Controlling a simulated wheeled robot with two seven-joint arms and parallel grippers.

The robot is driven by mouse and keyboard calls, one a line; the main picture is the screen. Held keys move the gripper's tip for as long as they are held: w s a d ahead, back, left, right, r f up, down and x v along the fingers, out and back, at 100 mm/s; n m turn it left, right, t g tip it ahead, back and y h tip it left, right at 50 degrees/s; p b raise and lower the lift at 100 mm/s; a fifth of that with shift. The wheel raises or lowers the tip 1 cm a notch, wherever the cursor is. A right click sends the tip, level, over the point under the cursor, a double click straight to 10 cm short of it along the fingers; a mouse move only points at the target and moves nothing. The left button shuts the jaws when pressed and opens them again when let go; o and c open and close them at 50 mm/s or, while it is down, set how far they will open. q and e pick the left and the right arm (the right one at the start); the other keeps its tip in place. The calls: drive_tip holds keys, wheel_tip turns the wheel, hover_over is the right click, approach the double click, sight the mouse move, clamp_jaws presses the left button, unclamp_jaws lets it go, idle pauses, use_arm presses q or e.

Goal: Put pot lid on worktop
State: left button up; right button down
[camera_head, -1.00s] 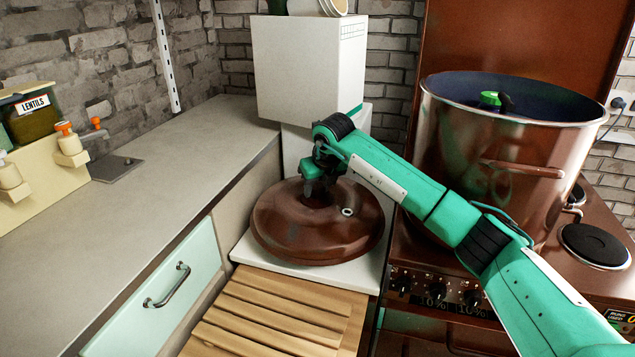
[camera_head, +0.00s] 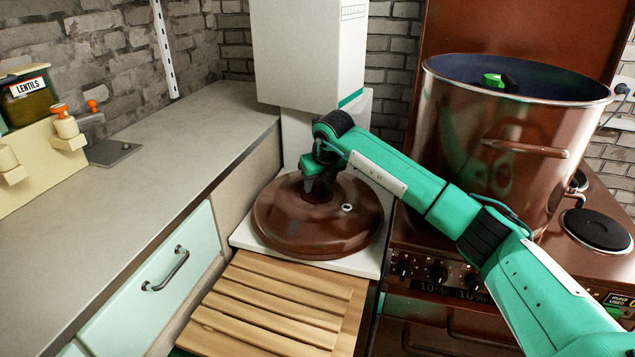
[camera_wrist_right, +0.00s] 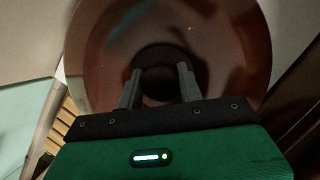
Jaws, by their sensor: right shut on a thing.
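The pot lid (camera_head: 300,232), round and brown with a dark knob, lies at the middle of the head view over a white worktop surface (camera_head: 362,262). My right gripper (camera_head: 318,185) reaches down on the lid's knob from above. In the right wrist view, its two fingers (camera_wrist_right: 158,88) stand either side of the dark knob, and the lid (camera_wrist_right: 95,60) fills much of the picture. The lid looks level; whether it touches the white surface I cannot tell. My left gripper is not in view.
A large brown pot (camera_head: 480,150) stands on the stove (camera_head: 430,262) at the right, with a green item inside. A slatted wooden board (camera_head: 270,310) is in front of the lid. A white box unit (camera_head: 310,50) rises behind. The long grey counter (camera_head: 120,210) at left is mostly clear.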

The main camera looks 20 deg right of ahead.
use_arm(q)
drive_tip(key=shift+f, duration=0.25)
use_arm(e)
drive_tip(key=shift+f, duration=0.45)
